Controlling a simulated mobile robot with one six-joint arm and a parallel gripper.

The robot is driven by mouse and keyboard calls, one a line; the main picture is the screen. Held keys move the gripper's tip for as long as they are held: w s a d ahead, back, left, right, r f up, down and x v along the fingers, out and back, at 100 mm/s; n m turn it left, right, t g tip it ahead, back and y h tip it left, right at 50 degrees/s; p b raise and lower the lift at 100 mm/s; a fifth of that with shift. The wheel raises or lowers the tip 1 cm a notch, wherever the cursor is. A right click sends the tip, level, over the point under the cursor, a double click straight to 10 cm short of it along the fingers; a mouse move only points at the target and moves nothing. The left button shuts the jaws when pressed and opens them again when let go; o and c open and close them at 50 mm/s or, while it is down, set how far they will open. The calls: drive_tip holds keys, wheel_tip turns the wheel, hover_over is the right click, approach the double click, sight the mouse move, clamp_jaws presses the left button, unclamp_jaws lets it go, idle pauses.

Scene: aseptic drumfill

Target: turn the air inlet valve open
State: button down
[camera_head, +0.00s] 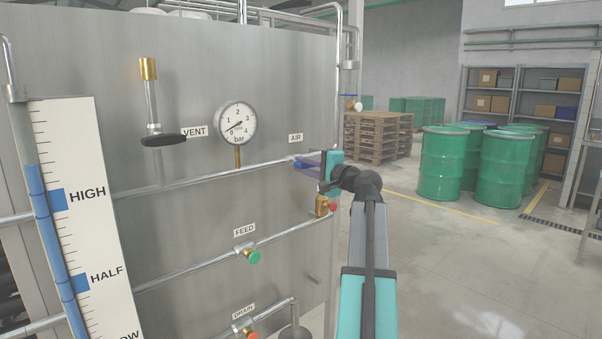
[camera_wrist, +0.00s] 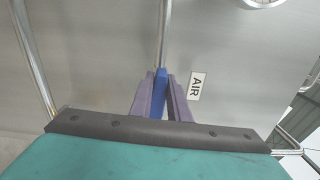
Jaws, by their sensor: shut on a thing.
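The air inlet valve has a blue lever handle (camera_wrist: 159,92), seen between my gripper's two fingers in the wrist view. My gripper (camera_wrist: 161,95) is shut on this handle. In the head view my gripper (camera_head: 308,162) is at the right end of the upper pipe, just below the AIR label (camera_head: 295,138). A bit of the blue handle (camera_head: 299,165) shows there beside the fingers. The valve body is mostly hidden behind my gripper. In the wrist view the handle lies roughly in line with the pipe (camera_wrist: 163,35) beyond it.
A pressure gauge (camera_head: 236,123) and a black vent handle (camera_head: 164,140) are on the steel panel to the left. The green FEED valve (camera_head: 254,257) and orange DRAIN valve (camera_head: 253,320) are lower. A brass fitting (camera_head: 321,205) sits just below my gripper. Green drums (camera_head: 507,163) stand far right.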

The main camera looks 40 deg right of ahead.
drive_tip(key=shift+n, duration=0.4)
drive_tip(key=c, duration=1.7)
unclamp_jaws()
drive_tip(key=s, duration=0.9)
drive_tip(key=s+a, duration=0.1)
drive_tip(key=s, duration=0.3)
drive_tip(key=shift+s+b, duration=0.35)
drive_tip(key=shift+f, duration=0.1)
